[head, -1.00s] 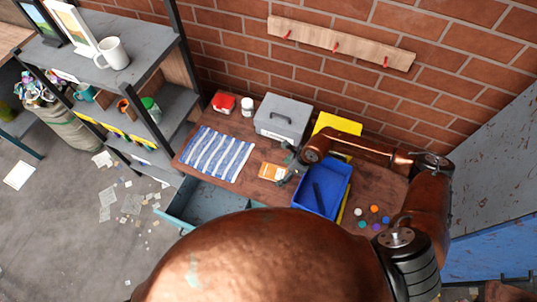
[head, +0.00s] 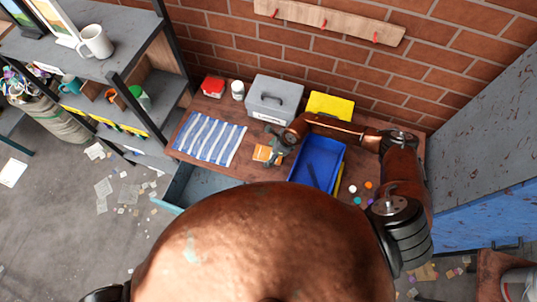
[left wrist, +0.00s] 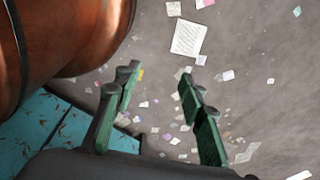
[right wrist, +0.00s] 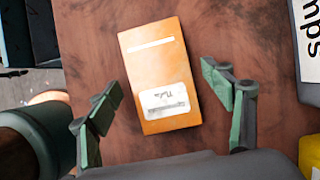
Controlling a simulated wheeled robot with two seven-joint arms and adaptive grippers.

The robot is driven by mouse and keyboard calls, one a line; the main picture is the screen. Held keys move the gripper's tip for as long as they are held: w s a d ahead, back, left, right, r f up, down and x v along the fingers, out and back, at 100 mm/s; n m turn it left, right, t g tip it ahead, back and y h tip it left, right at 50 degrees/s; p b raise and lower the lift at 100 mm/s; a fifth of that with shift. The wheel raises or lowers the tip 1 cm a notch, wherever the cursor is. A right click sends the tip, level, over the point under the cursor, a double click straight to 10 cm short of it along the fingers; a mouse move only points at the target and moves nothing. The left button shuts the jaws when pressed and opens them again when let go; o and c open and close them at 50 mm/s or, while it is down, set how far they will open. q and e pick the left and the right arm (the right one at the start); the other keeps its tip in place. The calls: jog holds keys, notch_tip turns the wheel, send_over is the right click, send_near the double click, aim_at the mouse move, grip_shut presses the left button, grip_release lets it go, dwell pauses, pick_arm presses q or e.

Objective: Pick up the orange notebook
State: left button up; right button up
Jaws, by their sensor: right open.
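The orange notebook (head: 262,154) lies flat on the wooden desk, between the striped cloth and the blue tray. In the right wrist view the notebook (right wrist: 160,75) shows whole, with a white label near its lower end. My right gripper (head: 273,150) is over the notebook's right part in the head view and hides some of it. In the right wrist view my right gripper (right wrist: 168,95) is open, its fingers on either side of the notebook, with nothing between them held. My left gripper (left wrist: 155,95) is open and empty above the littered floor.
A blue tray (head: 335,150) with a dark item stands right of the notebook. A grey box (head: 262,100) and a yellow item (head: 345,108) stand behind. A striped cloth (head: 208,138) lies left. An open drawer (head: 190,187) juts out at the front left.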

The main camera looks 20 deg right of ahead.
jog(key=shift+s+r, duration=0.1)
jog(key=shift+s, duration=0.05)
jog(key=shift+w+f, duration=0.2)
jog(key=shift+w, duration=0.1)
jog(key=c, duration=0.4)
jog(key=shift+s+r, duration=0.15)
jog(key=shift+s, duration=0.05)
jog(key=c, duration=0.5)
jog(key=shift+w, duration=0.1)
jog(key=c, duration=0.3)
pick_arm(q)
jog(key=shift+s+d, duration=0.1)
jog(key=shift+s, duration=0.25)
pick_arm(e)
jog(key=shift+c, duration=0.5)
